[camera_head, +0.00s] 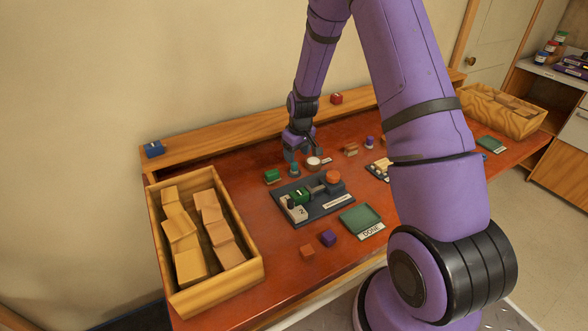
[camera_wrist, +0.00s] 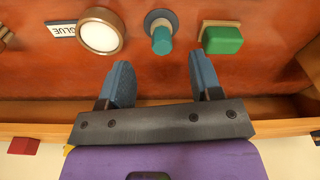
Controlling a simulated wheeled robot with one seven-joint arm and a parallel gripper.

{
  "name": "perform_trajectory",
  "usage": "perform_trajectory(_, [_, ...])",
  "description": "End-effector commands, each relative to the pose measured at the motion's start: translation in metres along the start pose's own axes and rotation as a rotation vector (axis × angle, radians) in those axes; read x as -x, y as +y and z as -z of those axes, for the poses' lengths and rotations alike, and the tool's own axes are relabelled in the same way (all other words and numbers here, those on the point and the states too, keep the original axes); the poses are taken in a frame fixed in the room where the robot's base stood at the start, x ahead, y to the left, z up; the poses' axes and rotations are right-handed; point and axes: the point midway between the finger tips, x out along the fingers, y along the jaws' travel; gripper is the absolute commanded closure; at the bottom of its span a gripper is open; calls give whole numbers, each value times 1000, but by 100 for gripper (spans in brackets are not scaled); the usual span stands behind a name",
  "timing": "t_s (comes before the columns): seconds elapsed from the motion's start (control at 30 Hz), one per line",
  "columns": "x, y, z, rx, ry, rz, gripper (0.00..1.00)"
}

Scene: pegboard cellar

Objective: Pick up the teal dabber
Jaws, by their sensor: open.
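The teal dabber (camera_wrist: 161,37) stands on the red-brown tabletop in the wrist view, with a teal round body and a grey part at one end. In the head view the dabber (camera_head: 294,169) is small, just below my gripper (camera_head: 302,154). In the wrist view my gripper (camera_wrist: 161,82) is open and empty. Its two blue-grey fingers are apart, and the dabber lies beyond the fingertips, roughly centred between them. No contact with the dabber shows.
A round glue pot (camera_wrist: 101,31) and a green block (camera_wrist: 222,40) flank the dabber closely. A dark tray (camera_head: 318,211) with parts and a green DONE tray (camera_head: 360,217) lie nearer. A wooden crate of blocks (camera_head: 250,267) stands left. A raised ledge (camera_head: 230,136) runs along the back.

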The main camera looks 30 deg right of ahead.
Motion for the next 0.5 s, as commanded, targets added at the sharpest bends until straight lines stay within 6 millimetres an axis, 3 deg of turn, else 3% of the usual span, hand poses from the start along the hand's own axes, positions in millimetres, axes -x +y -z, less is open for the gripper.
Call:
perform_trajectory(0.27, [-19, -1, 0, 1, -2, 1, 41])
perform_trajectory(0.5, [-51, -2, 3, 0, -3, 1, 41])
